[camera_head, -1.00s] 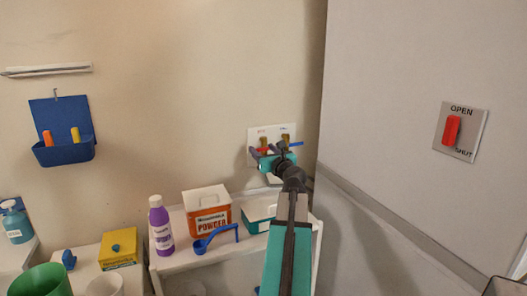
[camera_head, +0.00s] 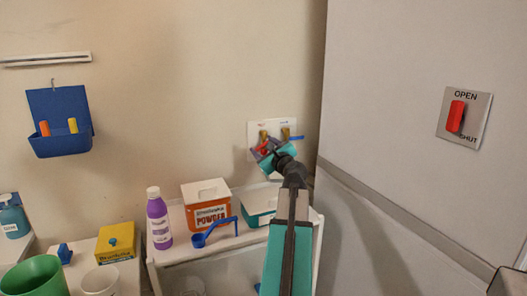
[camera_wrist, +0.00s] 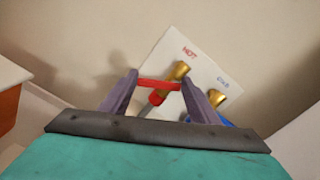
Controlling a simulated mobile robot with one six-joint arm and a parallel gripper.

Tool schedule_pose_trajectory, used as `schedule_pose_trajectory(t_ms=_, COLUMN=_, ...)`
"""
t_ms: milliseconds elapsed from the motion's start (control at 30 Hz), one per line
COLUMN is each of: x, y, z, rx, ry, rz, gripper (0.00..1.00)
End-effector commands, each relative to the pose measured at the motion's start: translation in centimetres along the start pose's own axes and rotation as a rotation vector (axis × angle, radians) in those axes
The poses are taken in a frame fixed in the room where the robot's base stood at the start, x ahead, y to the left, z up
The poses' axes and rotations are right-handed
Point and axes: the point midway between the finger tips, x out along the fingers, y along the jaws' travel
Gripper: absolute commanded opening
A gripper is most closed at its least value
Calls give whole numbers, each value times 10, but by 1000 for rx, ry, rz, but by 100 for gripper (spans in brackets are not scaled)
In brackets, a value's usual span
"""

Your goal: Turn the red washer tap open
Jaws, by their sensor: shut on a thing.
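The red tap handle (camera_head: 263,147) is below the left brass valve on a white wall plate (camera_head: 255,127). In the wrist view the red handle (camera_wrist: 158,85) lies across the space between my fingers, beside the brass valve under the word HOT. My gripper (camera_head: 264,153) is shut on the red handle and tilted against the plate; its fingers (camera_wrist: 160,92) also show in the wrist view. In the head view the gripper hides part of the handle and the plate's lower part.
A second brass valve with a blue handle (camera_head: 297,138) is just right of the red one. Below is a white shelf with a purple bottle (camera_head: 160,220), an orange powder box (camera_head: 207,204) and a blue scoop (camera_head: 215,232). A grey panel with a red switch (camera_head: 455,116) stands at right.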

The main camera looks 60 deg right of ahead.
Motion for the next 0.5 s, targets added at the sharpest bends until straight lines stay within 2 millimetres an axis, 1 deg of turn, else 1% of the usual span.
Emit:
schedule_pose_trajectory(t_ms=33, x=0, y=2, z=-5, rx=-46, ry=-1, rz=-1, gripper=33)
schedule_pose_trajectory(t_ms=500, x=0, y=1, z=-19, rx=-493, ry=0, rz=-1, gripper=33)
